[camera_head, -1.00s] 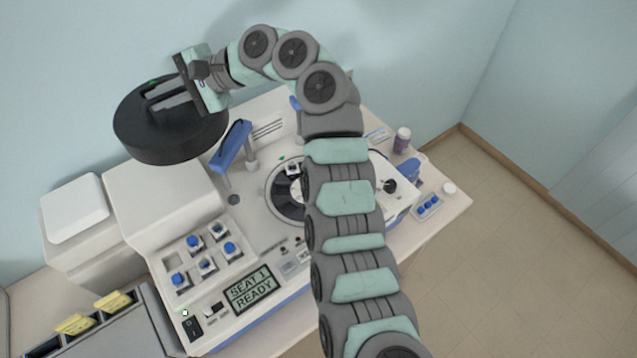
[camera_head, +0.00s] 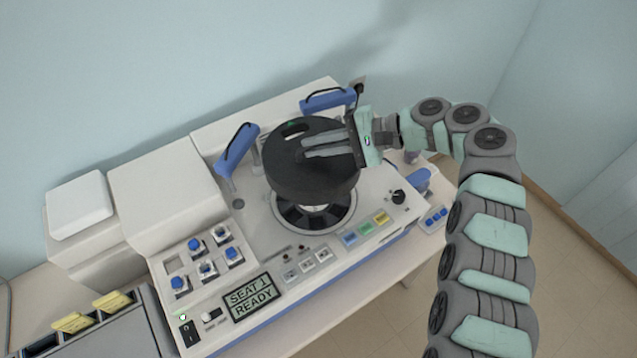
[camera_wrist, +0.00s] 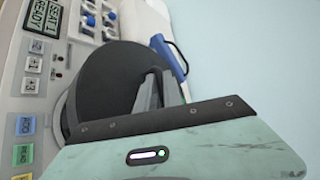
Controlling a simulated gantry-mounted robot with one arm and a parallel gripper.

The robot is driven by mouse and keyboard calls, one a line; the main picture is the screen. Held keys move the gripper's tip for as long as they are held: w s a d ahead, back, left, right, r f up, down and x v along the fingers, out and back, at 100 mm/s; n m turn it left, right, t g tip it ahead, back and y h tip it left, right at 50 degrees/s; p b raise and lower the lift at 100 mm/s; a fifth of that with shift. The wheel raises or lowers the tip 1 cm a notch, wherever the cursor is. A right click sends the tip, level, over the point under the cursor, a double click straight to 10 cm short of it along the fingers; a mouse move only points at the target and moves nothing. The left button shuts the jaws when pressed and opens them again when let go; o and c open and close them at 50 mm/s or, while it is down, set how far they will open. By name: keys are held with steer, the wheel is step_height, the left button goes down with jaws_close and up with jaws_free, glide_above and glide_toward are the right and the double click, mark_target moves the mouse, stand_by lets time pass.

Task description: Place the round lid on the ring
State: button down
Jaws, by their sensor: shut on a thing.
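The round lid (camera_head: 290,178) is a thick, dark grey disc in the head view, held above the machine. My gripper (camera_head: 312,146) is shut on it at its top. The lid also fills the middle of the wrist view (camera_wrist: 105,75), with the gripper fingers (camera_wrist: 152,92) over it. The ring (camera_head: 342,218) is a dark circle with a pale rim on the machine's top. It lies below the lid, which hides its far part and centre. The lid appears apart from the ring.
Two blue clamp arms stand raised behind the ring, one at left (camera_head: 238,147) and one at right (camera_head: 326,101). A display (camera_head: 248,298) reads "SEAT 1 READY". A button block (camera_head: 205,255) with blue-topped pieces sits at left. Coloured buttons (camera_head: 366,230) line the front right.

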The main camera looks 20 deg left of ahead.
step_height(320, 180, down, 13)
steer(key=shift+f, duration=0.2)
stand_by(0.3)
steer(key=shift+f, duration=0.15)
steer(key=c, duration=1.5)
jaws_free()
steer(key=shift+b+v, duration=3.4)
steer(key=shift+v, duration=2.7)
steer(key=shift+a, duration=0.1)
